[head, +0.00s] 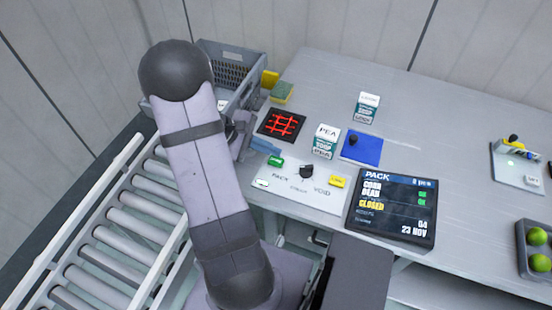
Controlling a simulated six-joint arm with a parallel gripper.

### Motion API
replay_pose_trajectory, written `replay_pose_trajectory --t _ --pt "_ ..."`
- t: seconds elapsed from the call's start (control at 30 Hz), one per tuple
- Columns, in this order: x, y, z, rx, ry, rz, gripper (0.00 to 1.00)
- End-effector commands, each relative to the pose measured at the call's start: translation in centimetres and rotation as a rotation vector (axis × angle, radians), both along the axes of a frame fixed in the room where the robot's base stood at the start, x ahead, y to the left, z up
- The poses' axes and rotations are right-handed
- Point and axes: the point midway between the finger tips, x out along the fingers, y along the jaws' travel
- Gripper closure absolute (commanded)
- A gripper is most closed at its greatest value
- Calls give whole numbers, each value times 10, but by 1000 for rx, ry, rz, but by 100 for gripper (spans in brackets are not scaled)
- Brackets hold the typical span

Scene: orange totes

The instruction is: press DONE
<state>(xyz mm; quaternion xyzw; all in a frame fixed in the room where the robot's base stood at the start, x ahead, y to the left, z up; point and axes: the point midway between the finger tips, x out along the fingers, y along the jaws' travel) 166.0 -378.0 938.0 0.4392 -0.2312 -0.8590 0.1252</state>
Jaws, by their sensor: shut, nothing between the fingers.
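A white control panel (302,197) lies on the bench in the head view. It carries a green button (275,161), a black knob (306,171), a yellow button (337,181) and a small white button (262,183). PACK and VOID are printed near the knob. The lettering on the buttons is too small to read, so I cannot tell which one is DONE. A dark screen (391,207) to the right reads PACK, CORN, BEAN, CLOSED and 23 NOV. My gripper (240,130) shows only partly behind my arm, left of the panel; it is shut and empty, its fingertips unclear.
A grey crate (232,65) stands behind my arm, and a roller conveyor (110,240) runs at left. A black pad with red grid (281,125), labelled cartons (325,142) and (366,107), and a blue pad (361,148) sit behind the panel. A tray with green fruit (524,262) is at right.

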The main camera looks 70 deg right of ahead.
Motion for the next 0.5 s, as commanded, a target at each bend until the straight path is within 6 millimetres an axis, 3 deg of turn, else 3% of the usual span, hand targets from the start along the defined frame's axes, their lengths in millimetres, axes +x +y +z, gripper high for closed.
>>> replay_pose_trajectory --t 0.3,0.5 --pt "0 0 32 0 0 0 100" --pt "0 0 43 1 0 1 100"
